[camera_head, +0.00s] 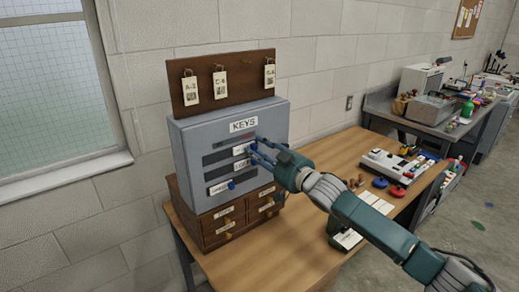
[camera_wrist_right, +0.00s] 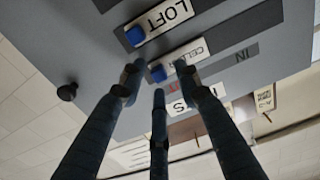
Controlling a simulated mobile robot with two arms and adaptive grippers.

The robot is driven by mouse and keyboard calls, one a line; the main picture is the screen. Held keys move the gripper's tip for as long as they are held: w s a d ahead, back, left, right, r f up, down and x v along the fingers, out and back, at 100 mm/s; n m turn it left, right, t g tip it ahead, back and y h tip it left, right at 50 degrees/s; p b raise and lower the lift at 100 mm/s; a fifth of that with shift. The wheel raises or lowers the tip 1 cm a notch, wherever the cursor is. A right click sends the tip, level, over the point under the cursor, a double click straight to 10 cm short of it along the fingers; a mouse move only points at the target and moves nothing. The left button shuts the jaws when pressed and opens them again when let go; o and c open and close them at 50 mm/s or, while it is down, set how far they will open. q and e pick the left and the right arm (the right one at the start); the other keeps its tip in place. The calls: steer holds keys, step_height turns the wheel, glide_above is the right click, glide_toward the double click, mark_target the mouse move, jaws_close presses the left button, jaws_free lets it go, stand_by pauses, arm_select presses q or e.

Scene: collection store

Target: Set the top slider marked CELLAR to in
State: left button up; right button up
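The grey key cabinet (camera_head: 190,135) carries sliders with white plates. The CELLAR plate (camera_head: 242,148) is the top one; in the right wrist view (camera_wrist_right: 190,52) its blue knob (camera_wrist_right: 158,72) is at one end. An IN mark (camera_wrist_right: 243,55) shows on the strip beyond the plate's other end. A red mark (camera_wrist_right: 172,88) is partly hidden by a finger. The LOFT plate (camera_wrist_right: 165,15) with its blue knob (camera_wrist_right: 135,35) is beside it. My right gripper (camera_head: 256,151) is at the cabinet front, fingers spread around the CELLAR knob; contact is unclear. My left gripper is out of view.
The cabinet stands on a wooden drawer unit (camera_head: 203,234) on the table (camera_head: 310,247). A board with hooks and tags (camera_head: 235,88) is above. The bottom slider knob (camera_head: 231,185) sits below my fingers. A black knob (camera_wrist_right: 67,92) sticks out near the cabinet edge.

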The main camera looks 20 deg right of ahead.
jaws_close()
steer(key=s+a, duration=0.1)
steer(key=a, duration=0.2)
steer(key=s+a, duration=0.1)
steer(key=a, duration=0.2)
steer(key=s+a, duration=0.1)
steer(key=a, duration=0.1)
steer(key=shift+s+a+r+p, duration=0.1)
steer(key=shift+s+a+p, duration=0.05)
steer(key=shift+a+p, duration=0.2)
steer(key=shift+c, duration=0.5)
jaws_free()
steer(key=shift+a, duration=0.1)
steer(key=shift+o, duration=0.5)
steer(key=shift+a, duration=0.15)
